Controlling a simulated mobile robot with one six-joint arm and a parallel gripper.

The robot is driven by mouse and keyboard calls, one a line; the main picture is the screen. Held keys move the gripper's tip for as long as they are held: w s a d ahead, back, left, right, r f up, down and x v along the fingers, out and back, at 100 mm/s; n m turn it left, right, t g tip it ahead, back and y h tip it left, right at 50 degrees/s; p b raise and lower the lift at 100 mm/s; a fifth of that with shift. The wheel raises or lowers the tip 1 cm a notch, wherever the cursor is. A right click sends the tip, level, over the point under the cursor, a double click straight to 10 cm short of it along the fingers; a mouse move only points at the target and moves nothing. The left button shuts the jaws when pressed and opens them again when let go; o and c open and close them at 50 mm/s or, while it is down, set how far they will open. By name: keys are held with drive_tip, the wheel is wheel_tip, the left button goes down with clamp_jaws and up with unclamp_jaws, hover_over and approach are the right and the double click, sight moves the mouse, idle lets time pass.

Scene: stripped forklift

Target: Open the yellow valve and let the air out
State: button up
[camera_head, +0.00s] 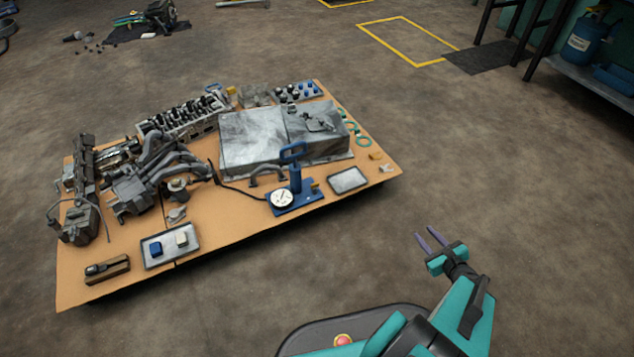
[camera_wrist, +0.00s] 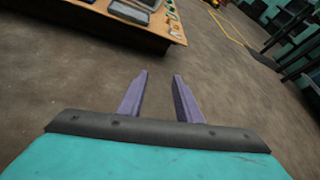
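A blue hand pump (camera_head: 295,178) with a loop handle stands on a blue base near the front edge of the wooden board. A round white gauge (camera_head: 281,199) sits at the base's left end. A small yellow piece (camera_head: 314,186), which looks like the valve, is at the right end of the base; its position is too small to read. My gripper (camera_head: 430,240) is open and empty over the floor, to the right of the board and apart from it. Its two purple fingers show apart in the wrist view (camera_wrist: 160,95). The pump is not visible in the wrist view.
The wooden board (camera_head: 225,218) carries engine parts, a large metal cover (camera_head: 265,137), a grey tray (camera_head: 348,180) right of the pump, and another tray (camera_head: 170,246) at the front left. A dark hose runs left from the pump. The floor around my gripper is clear.

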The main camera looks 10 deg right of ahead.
drive_tip(key=s+d+r+m+g+h+p, duration=0.1)
drive_tip(key=s+d+m+h, duration=0.3)
drive_tip(key=s+d, duration=0.4)
drive_tip(key=s+d+r+m+g+h+p, duration=0.1)
drive_tip(key=s+d+r+m+h+p, duration=0.2)
drive_tip(key=s+d+m, duration=0.4)
drive_tip(key=s+d+h, duration=0.1)
drive_tip(key=d, duration=0.2)
drive_tip(key=shift+s+d+g, duration=0.2)
drive_tip(key=shift+s+g, duration=0.1)
drive_tip(key=shift+s, duration=0.05)
drive_tip(key=shift+w, duration=0.15)
